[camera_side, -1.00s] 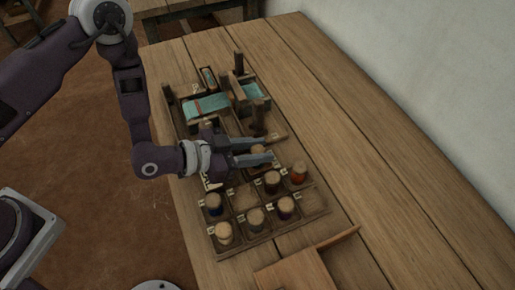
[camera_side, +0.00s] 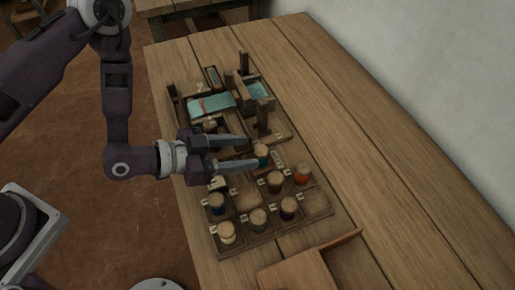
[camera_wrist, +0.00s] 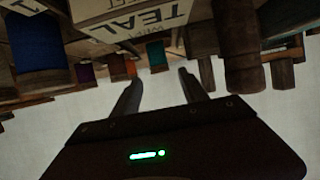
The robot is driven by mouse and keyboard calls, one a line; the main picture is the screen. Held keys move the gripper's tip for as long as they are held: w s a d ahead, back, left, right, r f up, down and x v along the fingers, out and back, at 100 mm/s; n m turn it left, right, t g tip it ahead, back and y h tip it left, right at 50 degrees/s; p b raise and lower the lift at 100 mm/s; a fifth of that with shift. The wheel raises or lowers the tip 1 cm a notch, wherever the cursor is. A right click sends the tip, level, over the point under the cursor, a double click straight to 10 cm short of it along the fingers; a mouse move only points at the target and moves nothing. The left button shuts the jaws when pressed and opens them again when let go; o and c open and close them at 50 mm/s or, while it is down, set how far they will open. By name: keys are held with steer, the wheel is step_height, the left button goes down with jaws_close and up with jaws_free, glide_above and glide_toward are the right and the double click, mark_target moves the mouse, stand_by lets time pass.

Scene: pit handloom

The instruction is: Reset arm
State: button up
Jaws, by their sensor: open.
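My gripper (camera_side: 252,154) is open in the side view, with its two flat fingers level above the near part of the loom and the bobbin rack. It also shows in the wrist view (camera_wrist: 162,82), with nothing between its fingers. A teal-banded spool (camera_side: 261,155) stands close by the fingertips; whether they touch cannot be told. The bobbin rack (camera_side: 248,229) holds several spools in labelled compartments. In the wrist view, a label reading TEAL (camera_wrist: 150,22) and a blue spool (camera_wrist: 38,55) appear near the top.
The small loom frame with teal cloth (camera_side: 211,104) stands behind the rack, with upright posts (camera_side: 263,116). A wooden tray (camera_side: 297,274) lies at the front. The right side of the wooden table (camera_side: 375,160) is clear up to the wall.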

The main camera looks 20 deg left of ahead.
steer(key=shift+v, duration=1.1)
steer(key=w+a+r+y, duration=0.1)
steer(key=a+r, duration=0.1)
steer(key=w+a+r+y, duration=0.1)
steer(key=w+a+r, duration=0.1)
steer(key=r, duration=0.1)
steer(key=w+a+r+y, duration=0.1)
steer(key=a+r+y, duration=0.1)
steer(key=shift+w+a+r+g, duration=0.1)
steer(key=shift+w+r+g, duration=0.25)
steer(key=shift+r+g, duration=0.05)
steer(key=s+a+r+n+g+y, duration=0.1)
steer(key=s+a+r+n+y, duration=0.45)
steer(key=s+a+r, duration=0.65)
steer(key=s+a+r+n+g, duration=0.1)
steer(key=s+r, duration=0.1)
steer(key=s, duration=0.3)
steer(key=s+a+r+n+g, duration=0.1)
steer(key=s+a+r+n, duration=0.1)
steer(key=s, duration=0.4)
steer(key=shift+r, duration=0.2)
